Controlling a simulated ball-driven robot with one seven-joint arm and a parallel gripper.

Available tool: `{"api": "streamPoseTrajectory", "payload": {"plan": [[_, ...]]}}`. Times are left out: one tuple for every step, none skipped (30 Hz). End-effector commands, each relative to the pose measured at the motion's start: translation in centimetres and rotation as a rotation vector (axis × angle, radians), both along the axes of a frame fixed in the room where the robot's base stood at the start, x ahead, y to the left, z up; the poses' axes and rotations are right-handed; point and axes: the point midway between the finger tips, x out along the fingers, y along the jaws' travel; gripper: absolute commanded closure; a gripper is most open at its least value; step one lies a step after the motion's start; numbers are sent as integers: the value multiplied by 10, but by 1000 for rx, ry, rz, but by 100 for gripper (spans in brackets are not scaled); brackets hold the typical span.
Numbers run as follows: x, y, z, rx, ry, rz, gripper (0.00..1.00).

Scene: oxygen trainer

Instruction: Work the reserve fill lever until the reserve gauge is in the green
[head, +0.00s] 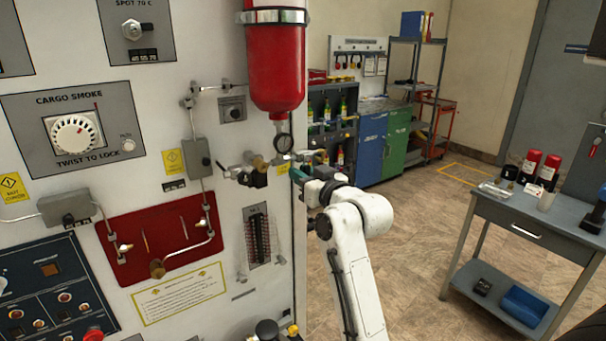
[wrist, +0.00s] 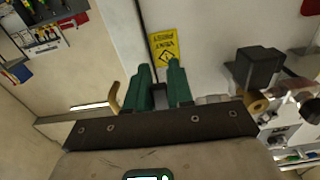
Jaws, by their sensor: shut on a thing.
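My gripper (head: 300,173) is at the right edge of the white panel, below a red bottle (head: 276,68). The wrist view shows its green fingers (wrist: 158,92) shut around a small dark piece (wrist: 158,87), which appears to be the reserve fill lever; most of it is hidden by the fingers. A curved brass-coloured piece (wrist: 115,97) shows just left of the fingers.
A black block (wrist: 258,68) and a brass knob (wrist: 257,102) stick out close beside my gripper. A yellow label (wrist: 165,47) is just beyond the fingertips. A grey table (head: 548,222) with red cans stands at the right. The floor (head: 420,230) between is clear.

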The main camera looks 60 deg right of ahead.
Motion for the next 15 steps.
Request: {"api": "streamPoseTrajectory", "payload": {"plan": [[0, 0, -1, 3, 1, 1, 100], [0, 0, -1, 3, 1, 1, 100], [0, 0, -1, 3, 1, 1, 100], [0, 0, -1, 3, 1, 1, 100], [0, 0, -1, 3, 1, 1, 77], [0, 0, -1, 3, 1, 1, 74], [0, 0, -1, 3, 1, 1, 71], [0, 0, -1, 3, 1, 1, 68], [0, 0, -1, 3, 1, 1, 64], [0, 0, -1, 2, 1, 1, 61], [0, 0, -1, 2, 1, 1, 58], [0, 0, -1, 1, 0, 1, 57], [0, 0, -1, 1, 0, 1, 57], [0, 0, -1, 1, 0, 1, 57], [0, 0, 0, 1, 0, 1, 57]]}}
